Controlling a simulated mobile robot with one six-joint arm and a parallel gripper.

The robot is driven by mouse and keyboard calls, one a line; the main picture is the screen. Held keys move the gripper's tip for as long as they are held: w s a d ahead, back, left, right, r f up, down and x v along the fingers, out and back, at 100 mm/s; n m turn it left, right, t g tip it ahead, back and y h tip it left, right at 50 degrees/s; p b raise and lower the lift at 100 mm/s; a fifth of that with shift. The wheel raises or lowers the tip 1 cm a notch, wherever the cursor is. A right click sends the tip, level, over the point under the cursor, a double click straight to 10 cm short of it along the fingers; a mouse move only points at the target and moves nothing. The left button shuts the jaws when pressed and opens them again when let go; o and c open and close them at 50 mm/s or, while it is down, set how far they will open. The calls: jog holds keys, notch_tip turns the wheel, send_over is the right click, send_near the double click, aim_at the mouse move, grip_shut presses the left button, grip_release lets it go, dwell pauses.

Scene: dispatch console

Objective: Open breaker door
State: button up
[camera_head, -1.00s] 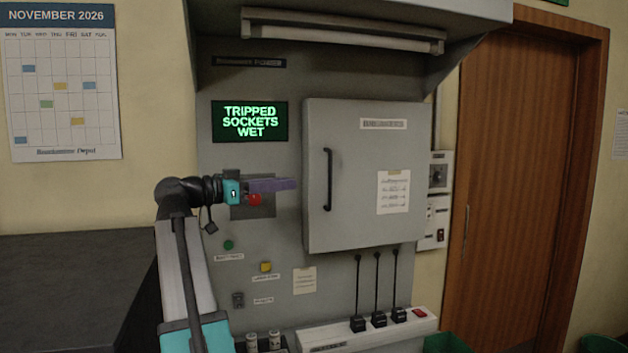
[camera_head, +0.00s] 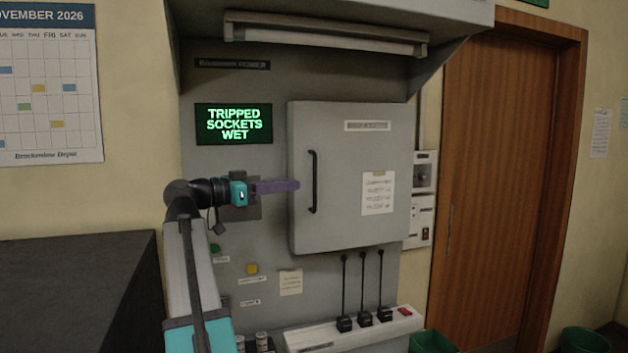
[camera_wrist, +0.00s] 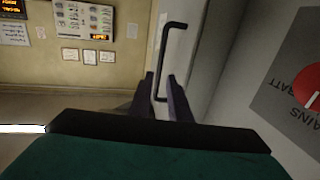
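The grey breaker door (camera_head: 340,225) is shut on the wall cabinet. Its black vertical bar handle (camera_head: 313,182) is on the door's left side. My gripper (camera_head: 297,185) points right in the head view, its fingertips just left of the handle. In the wrist view, the fingers of my gripper (camera_wrist: 165,85) are apart. The lower part of the handle (camera_wrist: 163,62) shows in line with the gap between them. I cannot tell whether the tips reach around the bar, and no grip on it shows.
A screen (camera_head: 234,124) reads "TRIPPED SOCKETS WET". A red knob on a dark plate (camera_wrist: 280,85) is close by at the right of the wrist view. Several plugs on cables sit on a white strip (camera_head: 300,337) below the cabinet. A brown door (camera_head: 495,180) stands at right.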

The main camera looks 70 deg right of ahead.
jog(key=p, duration=0.2)
send_over(315, 207)
jog(key=shift+w+d, duration=0.1)
jog(key=shift+d, duration=0.2)
grip_shut()
